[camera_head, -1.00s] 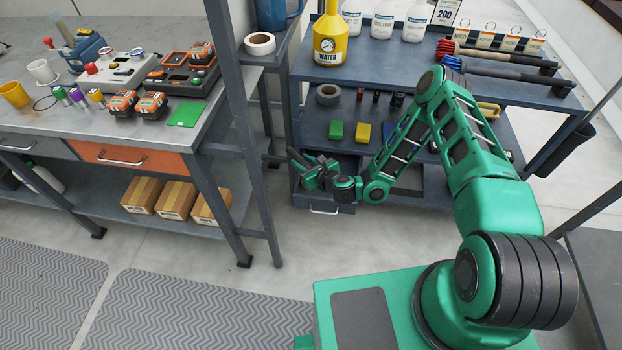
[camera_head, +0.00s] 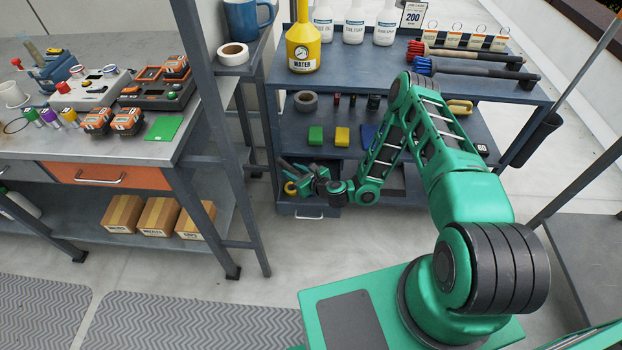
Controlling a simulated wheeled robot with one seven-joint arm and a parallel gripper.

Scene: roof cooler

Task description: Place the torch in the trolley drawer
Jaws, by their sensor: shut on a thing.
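The trolley (camera_head: 268,120) stands behind my arm. Its drawer (camera_head: 308,211) is low at the left end, with a pale handle on the front; how far it is open is hard to tell. My gripper (camera_head: 297,176) is above the drawer front, at the left end of the lower shelf. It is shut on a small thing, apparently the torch. A yellow rounded end (camera_head: 290,188) shows at its left; the rest is hidden by the dark fingers. Whether it touches the drawer is unclear.
A grey rack post (camera_head: 240,160) stands close left of my gripper. The workbench (camera_head: 180,130) with devices is at the left. Above my gripper, the middle shelf holds a green block (camera_head: 315,135) and a yellow block (camera_head: 342,136). A yellow water bottle (camera_head: 303,50) stands on top.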

